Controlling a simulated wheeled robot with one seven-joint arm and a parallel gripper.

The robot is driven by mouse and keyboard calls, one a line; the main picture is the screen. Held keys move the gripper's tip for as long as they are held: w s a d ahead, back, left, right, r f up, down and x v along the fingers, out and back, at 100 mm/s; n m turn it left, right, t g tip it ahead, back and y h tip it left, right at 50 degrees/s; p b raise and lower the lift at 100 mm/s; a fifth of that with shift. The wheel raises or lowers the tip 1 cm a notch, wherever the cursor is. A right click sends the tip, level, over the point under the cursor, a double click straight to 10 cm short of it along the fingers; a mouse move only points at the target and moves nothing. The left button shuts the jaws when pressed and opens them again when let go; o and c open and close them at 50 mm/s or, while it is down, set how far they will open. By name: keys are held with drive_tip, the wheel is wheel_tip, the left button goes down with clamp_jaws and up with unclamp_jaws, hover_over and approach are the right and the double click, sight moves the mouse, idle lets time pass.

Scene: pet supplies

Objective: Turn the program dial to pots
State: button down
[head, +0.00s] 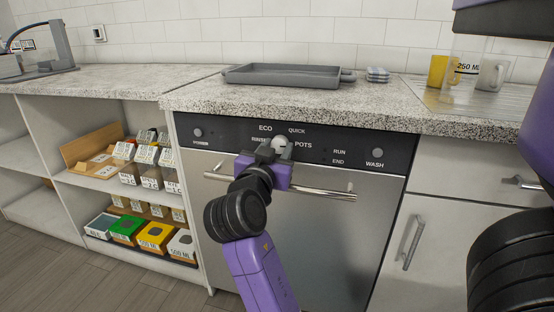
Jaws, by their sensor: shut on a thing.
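The program dial (280,143) is a pale round knob on the black control panel (340,148) of a steel dishwasher (314,240). The labels ECO, QUICK, POTS and a partly covered one at its left stand around it. POTS is printed just right of the dial. My gripper (272,148) comes up from below and is shut on the dial, covering its lower left part. Which label the dial points to cannot be told.
The dishwasher's handle bar (318,193) runs below my gripper. A WASH knob (376,153) is at the right of the panel, another knob (197,132) at the left. A grey tray (285,75) is on the counter above. Open shelves hold boxes at left.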

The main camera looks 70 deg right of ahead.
drive_tip(key=shift+f+m+b, duration=0.1)
drive_tip(key=shift+m+b, duration=0.35)
drive_tip(key=shift+m, duration=0.25)
drive_tip(key=c, duration=0.9)
unclamp_jaws()
drive_tip(key=shift+a, duration=0.1)
drive_tip(key=a+p, duration=0.1)
drive_tip(key=a, duration=0.6)
drive_tip(key=shift+s+a, duration=0.3)
drive_tip(key=shift+s, duration=0.05)
